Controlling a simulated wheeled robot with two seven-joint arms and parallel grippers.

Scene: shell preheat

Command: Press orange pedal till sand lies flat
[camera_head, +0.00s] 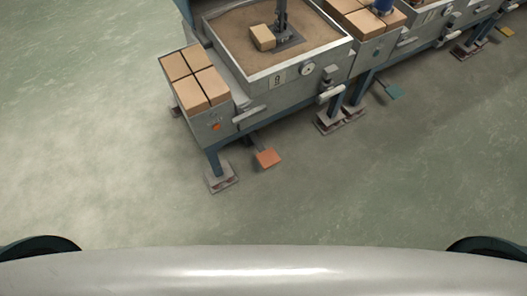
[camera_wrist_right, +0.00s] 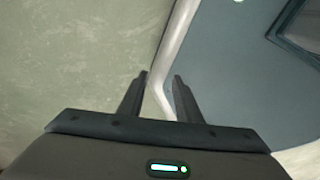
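The orange pedal (camera_head: 268,158) sticks out low over the floor in the head view, under the near front edge of the first grey station (camera_head: 283,97). The sand (camera_head: 228,27) lies in that station's open metal-rimmed tray. A tan block (camera_head: 262,37) and a grey plate with an upright post (camera_head: 287,36) are on the sand. My left gripper is not in view.
Several tan blocks (camera_head: 195,78) sit at the station's left end. A teal pedal (camera_head: 394,91) and a yellow pedal (camera_head: 507,31) belong to stations farther right. Station feet (camera_head: 222,178) stand on the floor. The green-grey floor (camera_head: 120,190) in front is clear.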

